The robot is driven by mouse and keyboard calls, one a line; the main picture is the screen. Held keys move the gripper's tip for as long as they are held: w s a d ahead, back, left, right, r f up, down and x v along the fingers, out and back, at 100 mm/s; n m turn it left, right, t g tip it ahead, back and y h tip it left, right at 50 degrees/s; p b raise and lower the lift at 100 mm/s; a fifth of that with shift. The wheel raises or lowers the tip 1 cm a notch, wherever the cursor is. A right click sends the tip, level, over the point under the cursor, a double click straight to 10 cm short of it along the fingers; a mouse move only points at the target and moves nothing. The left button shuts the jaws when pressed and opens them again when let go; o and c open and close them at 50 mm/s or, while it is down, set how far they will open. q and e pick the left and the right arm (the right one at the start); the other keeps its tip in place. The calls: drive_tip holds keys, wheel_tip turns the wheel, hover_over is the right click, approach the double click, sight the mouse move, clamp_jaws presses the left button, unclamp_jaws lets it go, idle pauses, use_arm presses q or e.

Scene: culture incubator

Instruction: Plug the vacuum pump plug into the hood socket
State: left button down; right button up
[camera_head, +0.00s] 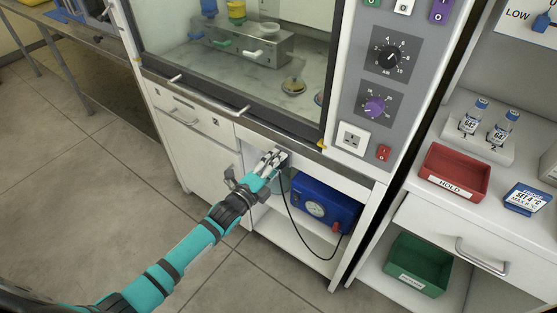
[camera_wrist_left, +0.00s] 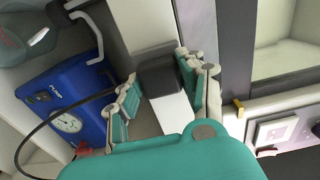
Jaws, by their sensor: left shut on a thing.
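My left gripper (camera_head: 274,160) is shut on the dark vacuum pump plug (camera_wrist_left: 158,74). In the left wrist view the plug sits between the two finger pads of this gripper (camera_wrist_left: 160,92). In the head view the gripper is below the hood's front edge, at the open shelf bay, and the plug is mostly hidden by the fingers. The white hood socket (camera_head: 352,138) is on the panel to the upper right, apart from the plug. It also shows in the left wrist view (camera_wrist_left: 275,133). The blue pump (camera_head: 323,205) stands on the shelf, with its black cable (camera_head: 292,222) hanging in a loop. My right gripper is not in view.
A red switch (camera_head: 384,153) is beside the socket. A purple knob (camera_head: 375,107) is above it. The hood's front ledge (camera_head: 245,122) runs above my gripper. Floor at left is clear.

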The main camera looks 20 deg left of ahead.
use_arm(q)
drive_tip(key=shift+s, duration=0.1)
drive_tip(key=shift+p+v, duration=1.55)
drive_tip(key=shift+v, duration=1.35)
drive_tip(key=shift+r, duration=0.1)
